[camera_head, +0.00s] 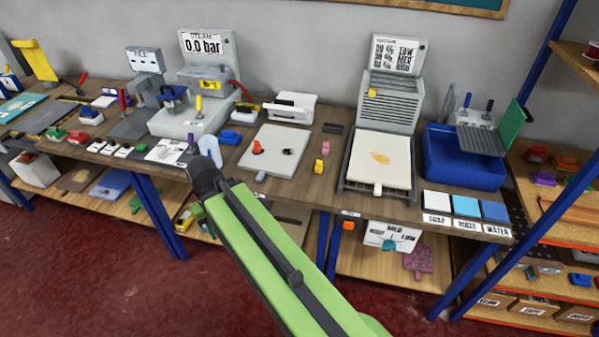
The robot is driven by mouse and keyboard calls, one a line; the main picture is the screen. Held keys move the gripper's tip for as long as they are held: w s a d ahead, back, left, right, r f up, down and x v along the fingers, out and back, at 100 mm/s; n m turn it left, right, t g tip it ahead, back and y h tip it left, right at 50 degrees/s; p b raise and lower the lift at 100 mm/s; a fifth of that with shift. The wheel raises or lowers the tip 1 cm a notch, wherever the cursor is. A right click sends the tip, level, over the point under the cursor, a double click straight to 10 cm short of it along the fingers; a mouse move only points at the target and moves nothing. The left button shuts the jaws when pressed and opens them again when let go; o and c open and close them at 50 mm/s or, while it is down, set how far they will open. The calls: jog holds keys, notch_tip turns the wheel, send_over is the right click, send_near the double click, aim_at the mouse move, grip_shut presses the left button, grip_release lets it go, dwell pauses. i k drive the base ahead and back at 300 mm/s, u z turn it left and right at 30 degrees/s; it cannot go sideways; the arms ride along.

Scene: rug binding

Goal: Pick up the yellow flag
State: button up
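Several small yellow things are in view, and I cannot tell for sure which is the yellow flag. A small yellow piece (319,165) stands on the wooden bench right of the white plate, below a pink piece (325,149). Another yellow piece (372,92) is on the front of the grey slatted rack. A large yellow bent panel (38,60) stands at the far left. My green arm reaches from the bottom centre up to the left. Its dark wrist end (203,177) is over the bench's front edge, left of the white plate. Its fingers cannot be made out.
The white plate (258,165) holds an orange-red piece. A cream board (381,166) lies in front of the rack (390,100). A blue basin (450,165) stands at right, near labelled tiles (466,206). A pale rounded thing (210,150) is just beyond my wrist. Orange-edged shelves fill the right side.

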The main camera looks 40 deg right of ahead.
aim_at(319, 167)
jog(key=u, duration=0.05)
jog(key=i, duration=1)
jog(key=u, duration=0.05)
